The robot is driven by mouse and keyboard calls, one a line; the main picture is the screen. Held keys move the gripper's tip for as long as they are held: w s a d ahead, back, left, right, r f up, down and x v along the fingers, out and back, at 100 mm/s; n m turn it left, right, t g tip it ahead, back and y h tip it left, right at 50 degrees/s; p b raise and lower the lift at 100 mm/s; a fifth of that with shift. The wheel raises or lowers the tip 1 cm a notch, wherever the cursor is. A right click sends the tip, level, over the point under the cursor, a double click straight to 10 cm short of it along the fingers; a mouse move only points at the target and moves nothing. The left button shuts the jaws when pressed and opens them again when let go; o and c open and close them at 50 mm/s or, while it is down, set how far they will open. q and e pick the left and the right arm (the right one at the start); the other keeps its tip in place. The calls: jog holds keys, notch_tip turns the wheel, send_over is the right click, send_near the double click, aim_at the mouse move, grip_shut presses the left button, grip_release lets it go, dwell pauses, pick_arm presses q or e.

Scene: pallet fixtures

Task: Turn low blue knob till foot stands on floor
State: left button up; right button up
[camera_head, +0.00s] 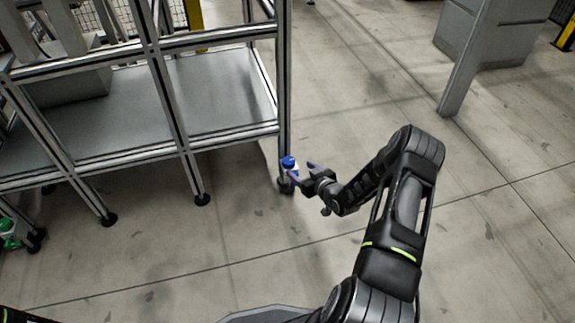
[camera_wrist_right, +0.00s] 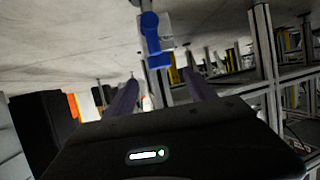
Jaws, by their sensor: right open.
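The low blue knob (camera_head: 289,162) is at the bottom of the frame's near right corner leg. It also shows in the right wrist view (camera_wrist_right: 151,38), beyond the fingers and on a pale bracket. The dark foot (camera_head: 285,187) is below it, partly hidden by my gripper; I cannot tell whether it touches the floor. My right gripper (camera_head: 303,172) is beside the knob on its right, with its fingers towards it. In the right wrist view the two purple fingers (camera_wrist_right: 161,88) are apart with nothing clearly held between them. My left gripper is out of view.
The metal frame rack (camera_head: 175,147) with grey shelves stands at left on several black feet. A green-and-white item (camera_head: 10,234) is by another leg at the far left. A grey post (camera_head: 461,75) stands at upper right.

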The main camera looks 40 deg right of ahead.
aim_at(291, 163)
jog(key=b+x, duration=0.2)
jog(key=x, duration=0.1)
jog(key=b+x, duration=0.1)
jog(key=x, duration=0.3)
jog(key=shift+f+b, duration=0.25)
jog(key=shift+b, duration=0.1)
jog(key=shift+w, duration=0.35)
jog(key=shift+c, duration=0.2)
jog(key=c, duration=1.3)
